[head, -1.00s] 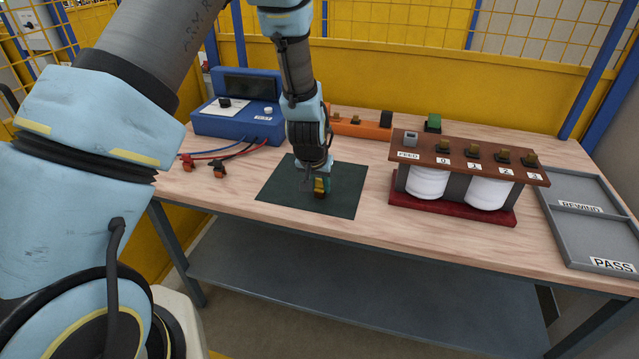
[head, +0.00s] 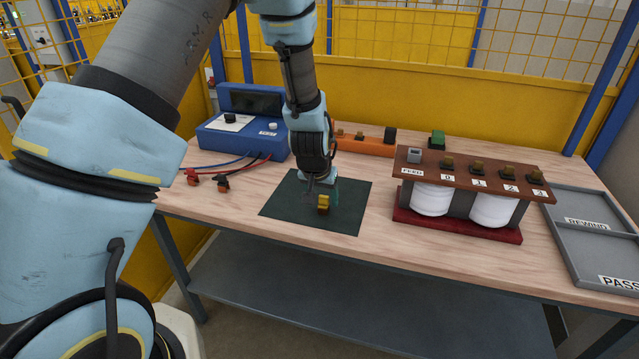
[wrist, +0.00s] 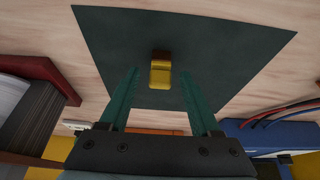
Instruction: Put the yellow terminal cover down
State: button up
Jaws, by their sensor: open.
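The yellow terminal cover (head: 323,204) rests on the dark green mat (head: 350,217), near the mat's middle. In the wrist view the cover (wrist: 160,72) lies ahead of the fingertips, between their lines, with bare mat around it. My gripper (head: 322,193) is just above and behind the cover in the head view. Its two green fingers are spread in the wrist view (wrist: 160,88), with a gap between them and nothing held. The fingers look apart from the cover.
A transformer with a brown terminal board (head: 475,172) stands right of the mat. An orange strip (head: 362,143) and a green block (head: 437,138) are behind. A grey tray (head: 567,238) is at the far right.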

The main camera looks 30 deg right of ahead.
jog(key=b+v, duration=0.2)
jog(key=v, duration=0.8)
jog(key=w+a+r+n+y, duration=0.1)
jog(key=a+n, duration=0.1)
jog(key=a, duration=0.7)
jog(key=w+a+r+n, duration=0.1)
jog(key=w+a+r, duration=0.1)
jog(key=a, duration=0.7)
jog(key=shift+a+r+n+g+y, duration=0.3)
jog(key=shift+a+n+g+y, duration=0.05)
jog(key=shift+n+g+y, duration=0.05)
jog(key=shift+o, duration=0.2)
jog(key=s+a+r+n, duration=0.1)
jog(key=s+a, duration=0.1)
jog(key=a, duration=0.5)
jog(key=s+a+n+g+y, duration=0.1)
jog(key=s+a+n, duration=0.1)
jog(key=a, duration=0.5)
jog(key=shift+s+a+r, duration=0.35)
jog(key=shift+s+r, duration=0.05)
jog(key=shift+s, duration=0.35)
jog(key=shift+o, duration=0.3)
jog(key=shift+s+a+n, duration=0.25)
jog(key=shift+a+n, duration=0.05)
jog(key=shift+c, duration=0.3)
